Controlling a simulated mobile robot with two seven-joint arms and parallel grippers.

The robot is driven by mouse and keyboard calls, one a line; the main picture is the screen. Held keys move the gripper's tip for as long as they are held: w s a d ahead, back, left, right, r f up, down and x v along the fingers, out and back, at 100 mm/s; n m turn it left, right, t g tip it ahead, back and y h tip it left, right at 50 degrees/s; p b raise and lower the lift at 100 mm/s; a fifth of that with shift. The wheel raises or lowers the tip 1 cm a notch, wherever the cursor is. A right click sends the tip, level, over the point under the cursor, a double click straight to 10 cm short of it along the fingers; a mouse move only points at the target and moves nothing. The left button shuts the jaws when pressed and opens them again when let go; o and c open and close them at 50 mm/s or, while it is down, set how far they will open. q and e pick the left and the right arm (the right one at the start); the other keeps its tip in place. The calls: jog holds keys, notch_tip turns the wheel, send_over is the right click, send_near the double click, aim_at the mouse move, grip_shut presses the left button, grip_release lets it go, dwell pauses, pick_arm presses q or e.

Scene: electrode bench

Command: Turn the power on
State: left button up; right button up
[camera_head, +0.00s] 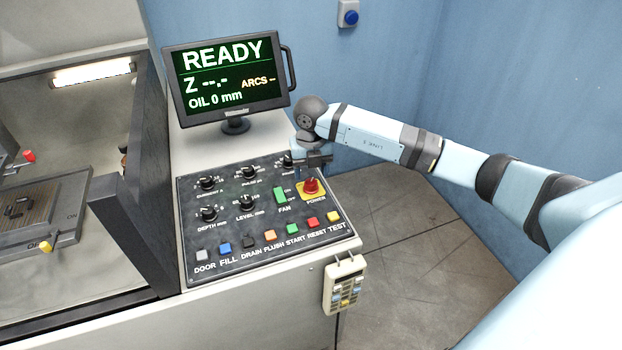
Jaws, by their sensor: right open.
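The red power knob (311,186) sits on a yellow base at the right edge of the black control panel (228,238), above the label POWER. My right gripper (312,170) is directly above the knob, pointing down, and is open. Its fingertips are small here, and I cannot tell whether they touch the knob. The monitor (226,80) is lit and reads READY, with Z dashes, ARCS dash and OIL 0 mm. My left gripper is not in view.
A green fan switch (279,196) sits just left of the power knob. Several dials and a row of coloured buttons fill the panel. A handheld pendant (344,284) hangs on the cabinet's front. A machine tank (45,215) stands at left. Floor at right is clear.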

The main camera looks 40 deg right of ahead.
aim_at(311, 182)
notch_tip(311, 182, up, 10)
jog(key=shift+r+b, duration=0.2)
jog(key=shift+b, duration=0.2)
dwell(0.3)
